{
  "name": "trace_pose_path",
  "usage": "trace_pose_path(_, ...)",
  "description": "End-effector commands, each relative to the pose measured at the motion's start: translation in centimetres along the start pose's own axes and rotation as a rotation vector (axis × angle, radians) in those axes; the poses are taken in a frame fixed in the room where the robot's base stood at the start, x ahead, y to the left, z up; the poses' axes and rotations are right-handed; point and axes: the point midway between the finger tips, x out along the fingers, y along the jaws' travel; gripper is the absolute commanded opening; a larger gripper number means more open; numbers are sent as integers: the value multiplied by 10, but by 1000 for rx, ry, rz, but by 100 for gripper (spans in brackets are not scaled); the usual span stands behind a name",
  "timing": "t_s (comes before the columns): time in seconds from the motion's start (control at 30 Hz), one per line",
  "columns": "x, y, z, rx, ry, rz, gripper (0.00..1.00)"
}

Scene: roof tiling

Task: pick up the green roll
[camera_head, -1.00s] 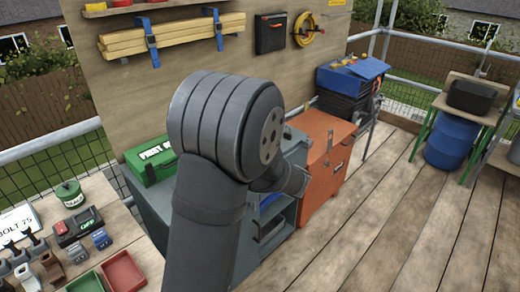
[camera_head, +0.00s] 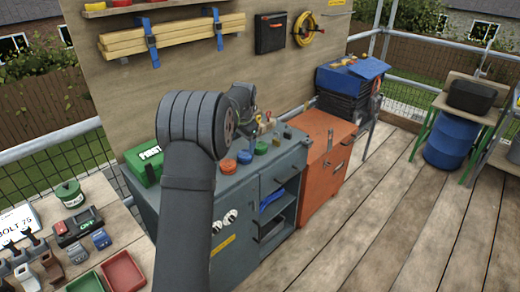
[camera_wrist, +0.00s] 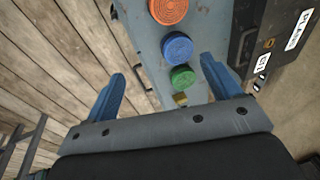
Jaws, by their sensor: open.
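The green roll (camera_head: 261,147) lies on the grey cabinet top, in a row with a blue roll (camera_head: 244,157) and a red-orange roll (camera_head: 227,166). In the wrist view the green roll (camera_wrist: 183,77) lies below the blue roll (camera_wrist: 177,47), with the red-orange roll (camera_wrist: 168,10) at the top edge. My gripper (camera_wrist: 162,70) is open and empty, its blue fingers wide apart. The green roll appears between the fingers, nearer the right one, and apart from both. In the head view the fingers cannot be made out clearly.
Small upright items (camera_head: 270,122) stand behind the rolls on the grey cabinet (camera_head: 185,215). A green first-aid box (camera_head: 145,165) stands at its left end. An orange cabinet (camera_head: 325,160) adjoins it on the right.

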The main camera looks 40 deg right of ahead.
Motion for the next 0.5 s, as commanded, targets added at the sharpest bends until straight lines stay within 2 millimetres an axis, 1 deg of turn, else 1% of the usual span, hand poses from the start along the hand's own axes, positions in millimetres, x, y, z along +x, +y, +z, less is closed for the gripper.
trace_pose_path(0.03, -4, -12, -12, -55, 69, 27, 82)
trace_pose_path(0.1, -14, -25, -29, -122, 166, 63, 82)
trace_pose_path(0.2, -26, -41, -48, -197, 279, 106, 82)
trace_pose_path(0.37, -44, -60, -68, -274, 404, 148, 82)
trace_pose_path(0.43, -25, -54, -66, -279, 404, 157, 82)
trace_pose_path(0.5, -9, -50, -63, -276, 403, 155, 82)
